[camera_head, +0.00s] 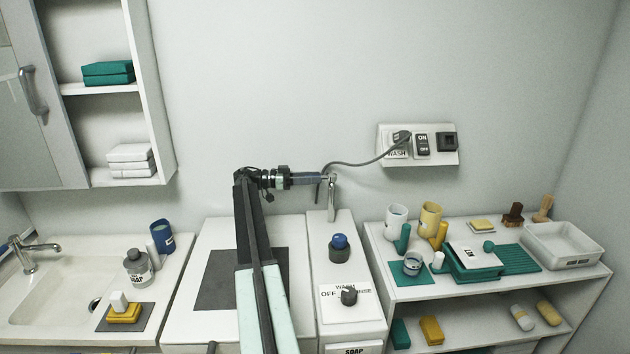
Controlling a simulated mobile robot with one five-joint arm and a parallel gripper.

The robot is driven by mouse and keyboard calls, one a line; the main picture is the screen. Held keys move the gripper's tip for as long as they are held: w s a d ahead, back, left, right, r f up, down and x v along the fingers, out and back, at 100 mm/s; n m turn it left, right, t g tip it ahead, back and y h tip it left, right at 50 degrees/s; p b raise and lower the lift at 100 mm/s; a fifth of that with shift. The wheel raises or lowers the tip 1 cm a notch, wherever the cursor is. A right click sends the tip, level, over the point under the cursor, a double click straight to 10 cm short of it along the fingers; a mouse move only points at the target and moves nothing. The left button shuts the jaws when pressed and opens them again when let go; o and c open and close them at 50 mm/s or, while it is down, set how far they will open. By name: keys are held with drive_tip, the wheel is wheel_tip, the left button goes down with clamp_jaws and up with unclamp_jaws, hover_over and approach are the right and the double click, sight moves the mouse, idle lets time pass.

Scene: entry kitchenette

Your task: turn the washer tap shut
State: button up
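The likely washer tap (331,203) is a slim grey metal upright at the back of the narrow white washer panel, against the wall. My arm reaches up from the bottom, then bends right. My gripper (322,179) lies sideways at the tap's top end. Its tips overlap the tap's top in the picture, and I cannot tell whether they touch it. The fingers are too small and dark to tell whether they are open or shut. The tap's handle position is not clear.
On the panel stand a blue-topped knob (340,246) and a dial (348,295) marked WASH, OFF and RINSE. A grey cable (358,164) runs from the wall socket plate (440,157) down behind my gripper. A crowded shelf (388,281) stands right, a sink (50,300) left.

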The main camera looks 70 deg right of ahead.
drive_tip(key=shift+s+d, duration=0.15)
drive_tip(key=shift+s, duration=0.1)
drive_tip(key=v, duration=0.7)
drive_tip(key=shift+w+a, duration=0.2)
drive_tip(key=shift+w, duration=0.15)
